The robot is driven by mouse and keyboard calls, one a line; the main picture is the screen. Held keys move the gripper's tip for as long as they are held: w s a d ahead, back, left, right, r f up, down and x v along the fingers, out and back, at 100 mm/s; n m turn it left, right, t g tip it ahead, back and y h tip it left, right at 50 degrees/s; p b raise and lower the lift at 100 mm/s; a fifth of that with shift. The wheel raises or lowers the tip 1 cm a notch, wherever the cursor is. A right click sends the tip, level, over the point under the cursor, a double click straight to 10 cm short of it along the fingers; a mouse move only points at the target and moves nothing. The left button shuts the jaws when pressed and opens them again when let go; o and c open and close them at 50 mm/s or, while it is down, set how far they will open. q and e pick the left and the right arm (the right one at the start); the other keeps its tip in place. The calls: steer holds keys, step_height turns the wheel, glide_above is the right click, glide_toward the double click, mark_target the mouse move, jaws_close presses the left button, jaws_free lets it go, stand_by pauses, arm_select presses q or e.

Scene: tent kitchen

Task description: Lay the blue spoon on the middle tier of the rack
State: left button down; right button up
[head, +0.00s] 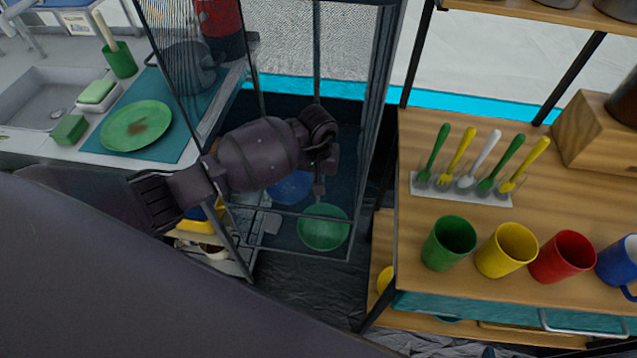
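No blue spoon shows in this view. A wooden shelf unit with dark metal posts (420,140) stands at the right; its main visible board holds a white holder (445,194) with upright green, yellow and white utensils. A tall dark-framed mesh rack (372,110) stands in the middle, with a blue plate (291,188) and a green plate (323,228) low inside. I cannot tell which one is the task's rack. My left gripper (319,187) points down in front of the mesh rack, above the green plate. Its fingers are small and dark, and nothing clear shows between them. My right gripper is out of view.
Green (449,242), yellow (507,249), red (563,257) and blue mugs (618,262) line the shelf's front. A counter at the left holds a green plate (136,126), sponges and a pot (187,68). A wooden block (590,130) stands at the right.

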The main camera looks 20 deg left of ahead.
arm_select(q)
step_height(320, 180, down, 4)
steer(key=shift+s+f+b, duration=0.1)
steer(key=shift+b, duration=0.8)
steer(key=shift+f, duration=0.1)
steer(key=shift+r, duration=0.2)
steer(key=shift+f, duration=0.15)
steer(key=c, duration=1.2)
jaws_free()
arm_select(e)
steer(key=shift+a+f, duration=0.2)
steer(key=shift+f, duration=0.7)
arm_select(q)
steer(key=shift+o, duration=0.2)
step_height(320, 180, up, 11)
steer(key=shift+r+p, duration=0.1)
steer(key=shift+p, duration=0.8)
steer(key=shift+r, duration=0.6)
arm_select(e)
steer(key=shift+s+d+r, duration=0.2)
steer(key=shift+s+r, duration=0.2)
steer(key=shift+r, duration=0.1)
